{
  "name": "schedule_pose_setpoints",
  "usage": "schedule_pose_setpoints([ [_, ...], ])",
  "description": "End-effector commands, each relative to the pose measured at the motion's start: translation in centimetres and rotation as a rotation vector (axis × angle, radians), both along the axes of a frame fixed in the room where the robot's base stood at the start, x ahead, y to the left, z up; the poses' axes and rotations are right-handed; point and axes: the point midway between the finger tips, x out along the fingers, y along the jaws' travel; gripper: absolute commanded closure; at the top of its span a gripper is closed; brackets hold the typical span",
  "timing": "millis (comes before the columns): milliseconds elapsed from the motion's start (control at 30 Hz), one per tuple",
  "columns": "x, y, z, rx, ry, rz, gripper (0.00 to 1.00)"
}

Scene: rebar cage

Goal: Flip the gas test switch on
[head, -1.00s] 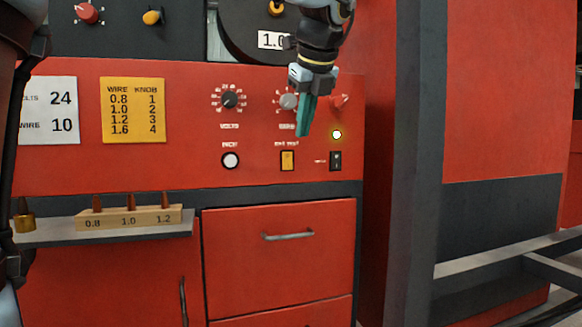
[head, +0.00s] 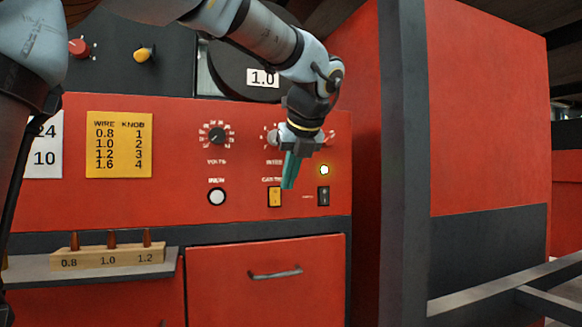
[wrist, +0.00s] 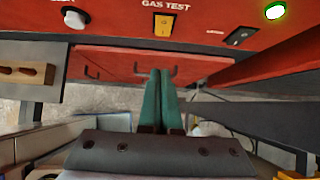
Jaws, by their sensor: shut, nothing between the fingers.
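The gas test switch (head: 275,197) is a yellow rocker on the red machine panel, below the wire knob. In the wrist view the switch (wrist: 163,26) sits under the "GAS TEST" label at the top. My gripper (head: 288,186) has teal fingers, shut and empty, pointing down. In the head view its tips are just above and right of the switch, covering part of its label. In the wrist view the fingers (wrist: 160,100) appear below the switch, apart from it. I cannot tell the rocker's position.
A black power switch (head: 323,196) and a lit lamp (head: 324,170) are right of the gas test switch. A white inch button (head: 217,197) is to its left. A wooden tip holder (head: 108,256) stands on a shelf at lower left. A drawer handle (head: 275,273) sticks out below.

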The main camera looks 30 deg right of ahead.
Motion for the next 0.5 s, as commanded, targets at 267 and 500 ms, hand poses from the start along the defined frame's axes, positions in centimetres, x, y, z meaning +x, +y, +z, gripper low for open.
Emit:
schedule_pose_setpoints([
  [267,3.6,-0.4,-4.0,0.002,0.001,0.002,1.00],
  [500,6.4,-0.8,-4.2,0.000,0.001,0.000,1.00],
])
